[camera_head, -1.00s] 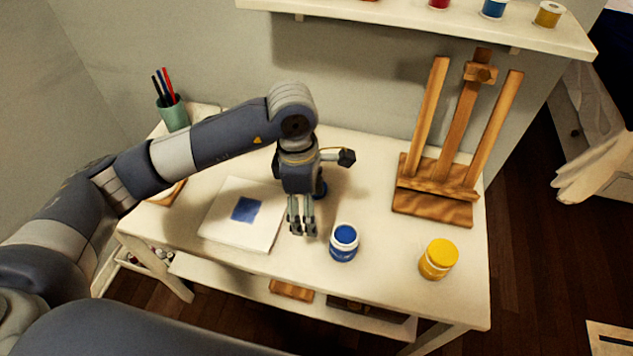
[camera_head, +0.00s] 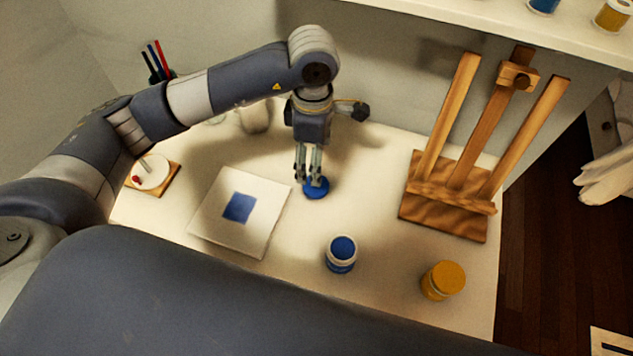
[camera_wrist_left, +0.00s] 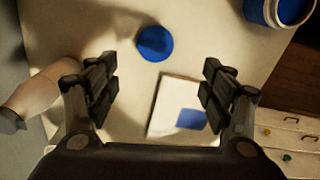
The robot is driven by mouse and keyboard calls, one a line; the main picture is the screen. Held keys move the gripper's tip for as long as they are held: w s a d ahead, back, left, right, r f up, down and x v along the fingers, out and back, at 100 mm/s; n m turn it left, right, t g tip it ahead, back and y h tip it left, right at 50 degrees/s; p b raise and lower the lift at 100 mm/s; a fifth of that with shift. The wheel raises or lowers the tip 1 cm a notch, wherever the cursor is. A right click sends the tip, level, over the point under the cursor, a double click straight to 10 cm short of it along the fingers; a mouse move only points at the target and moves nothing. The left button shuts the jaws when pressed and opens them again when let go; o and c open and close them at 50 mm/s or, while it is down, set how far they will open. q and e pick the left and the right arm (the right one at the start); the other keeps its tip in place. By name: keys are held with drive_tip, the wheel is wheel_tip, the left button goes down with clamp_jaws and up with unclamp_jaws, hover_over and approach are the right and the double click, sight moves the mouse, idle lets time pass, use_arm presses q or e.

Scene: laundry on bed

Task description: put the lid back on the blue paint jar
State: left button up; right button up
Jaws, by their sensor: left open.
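The blue paint jar (camera_head: 341,254) stands upright and open on the white table, with blue paint showing at its top. It is partly in view at the top right of the left wrist view (camera_wrist_left: 280,12). The blue lid (camera_head: 316,188) lies on the table behind the jar, and shows as a blue disc in the left wrist view (camera_wrist_left: 155,43). My left gripper (camera_head: 309,182) is open and points down, at the lid in the head view. In the left wrist view the lid lies beyond and between the spread, empty fingers. My right gripper is not in view.
A canvas (camera_head: 262,225) with a blue square lies left of the jar. A yellow jar (camera_head: 443,281) stands to the right. A wooden easel (camera_head: 440,222) stands at the back right. A cup of pens, a small wooden board and a shelf (camera_head: 470,14) are around the table.

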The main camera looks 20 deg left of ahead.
use_arm(q)
wheel_tip(320, 180, down, 5)
drive_tip(key=shift+w+r+p, duration=0.15)
drive_tip(key=shift+r+p, duration=0.05)
drive_tip(key=shift+p, duration=0.1)
drive_tip(key=shift+f, duration=0.6)
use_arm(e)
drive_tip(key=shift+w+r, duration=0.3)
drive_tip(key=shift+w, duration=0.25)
use_arm(q)
drive_tip(key=shift+f, duration=0.1)
drive_tip(key=f, duration=0.1)
drive_tip(key=f+p, duration=0.1)
drive_tip(key=f, duration=0.3)
drive_tip(key=shift+w+a, duration=0.15)
drive_tip(key=shift+w, duration=0.1)
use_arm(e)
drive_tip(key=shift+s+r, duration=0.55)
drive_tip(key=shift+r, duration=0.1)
